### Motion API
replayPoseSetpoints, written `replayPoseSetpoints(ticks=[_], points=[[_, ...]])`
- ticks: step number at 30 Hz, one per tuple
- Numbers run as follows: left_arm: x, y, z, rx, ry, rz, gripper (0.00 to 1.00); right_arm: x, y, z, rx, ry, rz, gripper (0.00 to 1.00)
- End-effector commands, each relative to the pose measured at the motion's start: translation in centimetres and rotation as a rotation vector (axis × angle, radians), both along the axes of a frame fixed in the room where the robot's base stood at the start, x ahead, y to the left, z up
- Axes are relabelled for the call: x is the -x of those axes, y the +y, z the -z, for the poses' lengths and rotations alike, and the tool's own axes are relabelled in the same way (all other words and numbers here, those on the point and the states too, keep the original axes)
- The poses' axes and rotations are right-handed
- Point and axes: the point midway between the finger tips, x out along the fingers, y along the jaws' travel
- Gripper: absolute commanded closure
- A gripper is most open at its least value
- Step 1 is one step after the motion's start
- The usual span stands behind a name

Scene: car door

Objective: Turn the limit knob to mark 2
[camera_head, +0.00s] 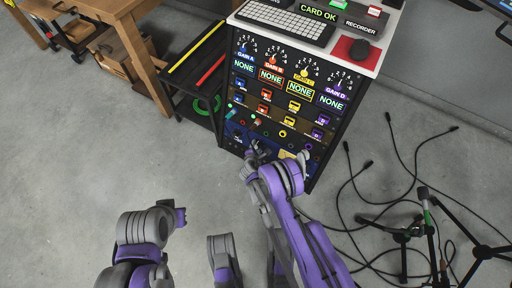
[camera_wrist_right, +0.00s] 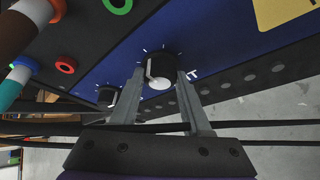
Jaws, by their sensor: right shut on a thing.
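The limit knob (camera_wrist_right: 159,70) is a small black dial with a white pointer line and a pale cap, on the blue bottom strip of the rack's front panel. White tick marks ring it. Its label is mostly hidden; a letter "T" shows beside the right finger. In the right wrist view my right gripper (camera_wrist_right: 161,92) has one finger on each side of the knob and is shut on it. The pointer points roughly up in that view. In the head view my right gripper (camera_head: 257,152) is at the low front of the rack, hiding the knob.
A second knob (camera_wrist_right: 106,96) sits left of the held one. Striped plugs (camera_wrist_right: 20,70) and coloured ring sockets (camera_wrist_right: 66,65) lie further left. The rack (camera_head: 285,95) carries a keyboard (camera_head: 285,22). Cables and stands (camera_head: 405,235) lie on the floor at right.

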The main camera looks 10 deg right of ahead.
Motion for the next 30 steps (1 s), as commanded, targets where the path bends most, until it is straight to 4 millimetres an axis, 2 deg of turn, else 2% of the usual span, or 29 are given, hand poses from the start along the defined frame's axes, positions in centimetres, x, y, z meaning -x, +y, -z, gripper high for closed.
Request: replayPoseSetpoints(ticks=[3,4,8,20,30], points=[[0.0,0.0,0.0,0.000,0.000,0.000,1.00,0.0,0.0,0.0,0.001,0.000,-0.001,1.00],[0.0,0.0,0.0,0.000,0.000,0.000,1.00,0.0,0.0,0.0,0.001,0.000,-0.001,0.46],[0.0,0.0,0.0,0.000,0.000,0.000,1.00,0.0,0.0,0.0,0.001,0.000,-0.001,0.23],[0.0,0.0,-0.2,0.000,0.000,0.000,1.00,0.6,0.2,-0.5,0.000,0.001,-0.001,0.22],[0.3,0.0,-1.5,0.000,0.001,0.000,1.00,5.7,1.5,-4.3,0.000,0.001,-0.003,0.22]])
